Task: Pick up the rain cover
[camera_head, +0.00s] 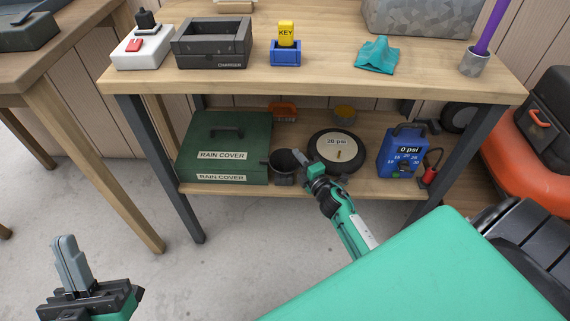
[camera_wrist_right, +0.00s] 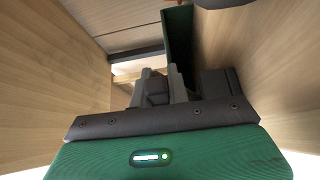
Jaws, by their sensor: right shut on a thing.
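A green box (camera_head: 225,150) with a handle and two "RAIN COVER" labels stands on the lower shelf at the left. No separate rain cover shows. My right gripper (camera_head: 307,163) reaches in over the shelf, right of the green box. It is shut on a dark thing, apparently the dark grey cup-like thing (camera_head: 279,165) beside the box; the grip is partly hidden. In the right wrist view, the fingers (camera_wrist_right: 160,88) are close together, near a green panel (camera_wrist_right: 179,50). My left gripper (camera_head: 72,262) is at the lower left, fingers together, holding nothing visible.
A wheel (camera_head: 336,145) marked 25 psi and a blue pressure gauge box (camera_head: 402,150) stand right of my right gripper. The tabletop (camera_head: 330,80) overhangs the shelf. A charger box (camera_head: 212,45), key holder (camera_head: 286,50) and teal cloth (camera_head: 377,55) lie on top.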

